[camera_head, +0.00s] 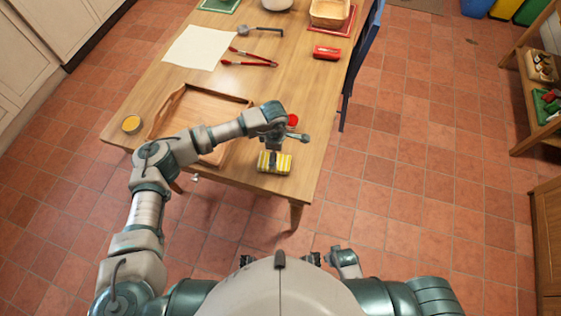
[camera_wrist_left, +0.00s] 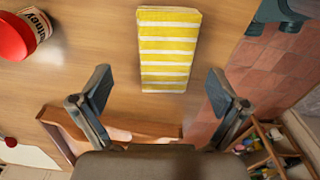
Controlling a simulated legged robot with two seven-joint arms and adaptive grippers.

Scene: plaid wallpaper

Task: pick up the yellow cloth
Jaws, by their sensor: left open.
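The yellow cloth (camera_head: 284,164), folded into a rectangle with white stripes, lies flat near the front right corner of the wooden table. It also shows in the left wrist view (camera_wrist_left: 168,50). My left gripper (camera_head: 275,148) is above the table close to the cloth and partly covers it in the head view. In the left wrist view its two fingers (camera_wrist_left: 160,95) are spread wide and empty, with the cloth beyond their tips and between their lines.
A jar with a red lid (camera_head: 292,120) stands close to the gripper, beside the cloth. A wooden tray (camera_head: 170,103) lies to the left, under my left arm. A yellow-topped tin (camera_head: 132,124) sits at the left edge. A blue chair (camera_head: 362,50) stands at the right side.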

